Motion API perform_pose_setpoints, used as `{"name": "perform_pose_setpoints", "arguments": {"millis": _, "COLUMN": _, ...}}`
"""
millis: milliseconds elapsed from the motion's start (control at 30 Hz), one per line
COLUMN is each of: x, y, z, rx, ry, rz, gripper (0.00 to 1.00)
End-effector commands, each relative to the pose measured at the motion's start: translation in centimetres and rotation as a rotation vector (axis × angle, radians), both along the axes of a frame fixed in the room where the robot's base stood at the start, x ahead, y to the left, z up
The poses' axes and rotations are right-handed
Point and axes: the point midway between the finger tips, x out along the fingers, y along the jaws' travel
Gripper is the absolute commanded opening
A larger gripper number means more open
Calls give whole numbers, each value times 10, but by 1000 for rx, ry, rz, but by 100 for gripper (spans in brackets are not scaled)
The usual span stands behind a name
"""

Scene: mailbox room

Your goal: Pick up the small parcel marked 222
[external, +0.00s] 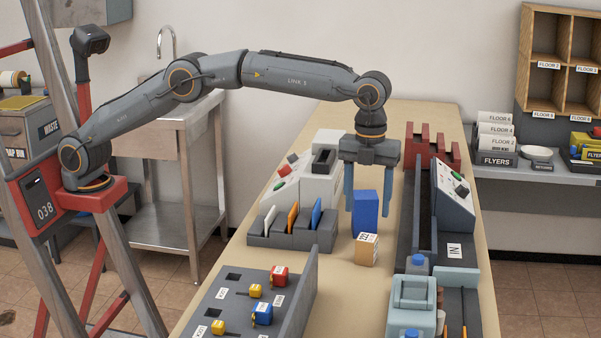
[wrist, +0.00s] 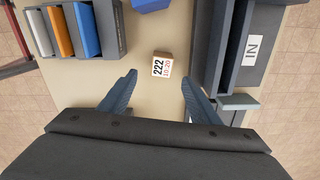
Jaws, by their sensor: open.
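The small parcel marked 222 (external: 366,250) is a tan box with a white label, standing on the table in front of a blue block. In the wrist view the parcel (wrist: 161,66) lies beyond my fingertips, near the middle between them, with its 222 label readable. My gripper (external: 367,205) points straight down above the table, fingers apart and empty. In the wrist view my gripper (wrist: 159,78) shows its two fingers spread wide, and neither touches the parcel. In the external view the fingertips hang around the blue block's place in the picture, higher than the parcel.
The blue block (external: 366,210) stands close behind the parcel. A grey rack (external: 290,236) with coloured cards is on the left. A dark channel with an IN label (external: 453,250) runs along the right.

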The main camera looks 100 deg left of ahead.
Motion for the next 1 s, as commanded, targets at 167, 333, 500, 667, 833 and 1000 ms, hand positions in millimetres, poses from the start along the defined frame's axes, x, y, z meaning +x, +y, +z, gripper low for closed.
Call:
{"name": "perform_pose_setpoints", "arguments": {"millis": 167, "x": -1, "y": 0, "z": -31, "rx": 1, "ry": 4, "rz": 1, "gripper": 57}}
{"name": "perform_pose_setpoints", "arguments": {"millis": 333, "x": -1, "y": 0, "z": -49, "rx": 1, "ry": 4, "rz": 1, "gripper": 57}}
{"name": "perform_pose_setpoints", "arguments": {"millis": 500, "x": 0, "y": 0, "z": -65, "rx": 0, "ry": 3, "rz": 1, "gripper": 57}}
{"name": "perform_pose_setpoints", "arguments": {"millis": 667, "x": 1, "y": 0, "z": -76, "rx": 0, "ry": 3, "rz": 1, "gripper": 57}}
{"name": "perform_pose_setpoints", "arguments": {"millis": 833, "x": 3, "y": -1, "z": -99, "rx": 1, "ry": 5, "rz": 1, "gripper": 57}}
{"name": "perform_pose_setpoints", "arguments": {"millis": 1000, "x": 3, "y": -1, "z": -118, "rx": 0, "ry": 3, "rz": 1, "gripper": 57}}
